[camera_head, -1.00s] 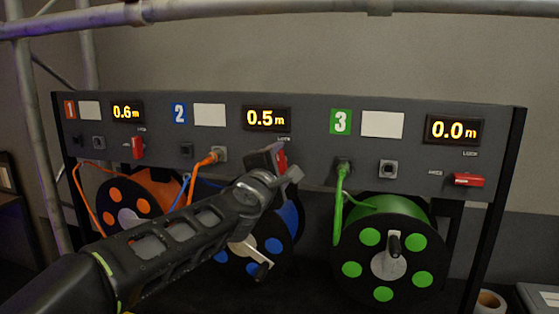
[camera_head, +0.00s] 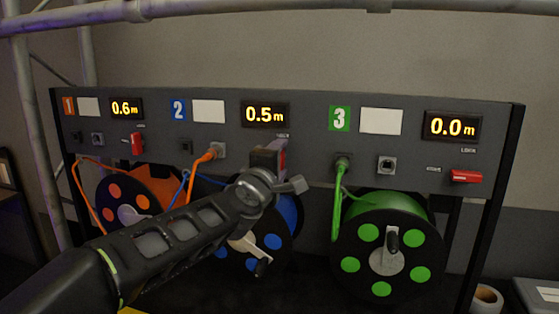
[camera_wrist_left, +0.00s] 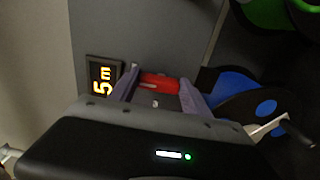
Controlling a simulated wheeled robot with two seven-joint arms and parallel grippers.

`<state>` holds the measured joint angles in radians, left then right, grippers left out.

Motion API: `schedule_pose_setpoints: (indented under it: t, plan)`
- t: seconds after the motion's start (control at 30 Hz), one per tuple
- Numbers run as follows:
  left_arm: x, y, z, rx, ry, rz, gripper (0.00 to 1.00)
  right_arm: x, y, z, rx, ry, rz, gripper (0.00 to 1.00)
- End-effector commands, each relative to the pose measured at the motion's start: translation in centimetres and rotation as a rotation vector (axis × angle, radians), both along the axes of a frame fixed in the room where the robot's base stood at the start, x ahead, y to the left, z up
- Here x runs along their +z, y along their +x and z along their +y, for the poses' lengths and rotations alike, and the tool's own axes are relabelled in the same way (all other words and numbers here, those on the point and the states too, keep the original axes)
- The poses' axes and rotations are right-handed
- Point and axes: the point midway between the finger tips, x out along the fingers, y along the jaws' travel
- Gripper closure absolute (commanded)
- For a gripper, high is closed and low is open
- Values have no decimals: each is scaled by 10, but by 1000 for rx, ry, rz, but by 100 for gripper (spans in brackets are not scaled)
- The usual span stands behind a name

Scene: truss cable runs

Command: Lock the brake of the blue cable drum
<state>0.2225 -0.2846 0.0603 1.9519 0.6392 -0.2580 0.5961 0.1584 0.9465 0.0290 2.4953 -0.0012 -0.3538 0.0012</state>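The blue cable drum (camera_head: 286,216) hangs under bay 2 of the grey panel, partly hidden by my left arm. Its display (camera_head: 265,115) reads 0.5 m. The red brake lever of bay 2 is mostly hidden behind my left gripper (camera_head: 270,160) in the head view. In the left wrist view the red lever (camera_wrist_left: 159,83) lies between the two fingers of my left gripper (camera_wrist_left: 160,80), its long side running from finger to finger. The fingers are apart, close to the lever's ends; I cannot tell whether they touch it. My right gripper is out of view.
The orange drum (camera_head: 128,195) is at left, its red lever (camera_head: 137,143) upright. The green drum (camera_head: 385,262) is at right, its red lever (camera_head: 466,176) lying level. A crank handle (camera_head: 262,267) projects from the blue drum.

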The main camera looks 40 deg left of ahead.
Motion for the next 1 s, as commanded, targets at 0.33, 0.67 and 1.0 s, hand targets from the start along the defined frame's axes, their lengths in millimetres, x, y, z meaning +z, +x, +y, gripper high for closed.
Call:
schedule_pose_setpoints:
  t: [0.33,0.67,1.0]
  plan:
    - [0,0,0,0,-3,-1,24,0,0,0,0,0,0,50]
    - [0,-12,-3,1,-3,-2,24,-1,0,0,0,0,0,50]
    - [1,-61,-20,2,-3,-4,24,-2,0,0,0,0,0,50]
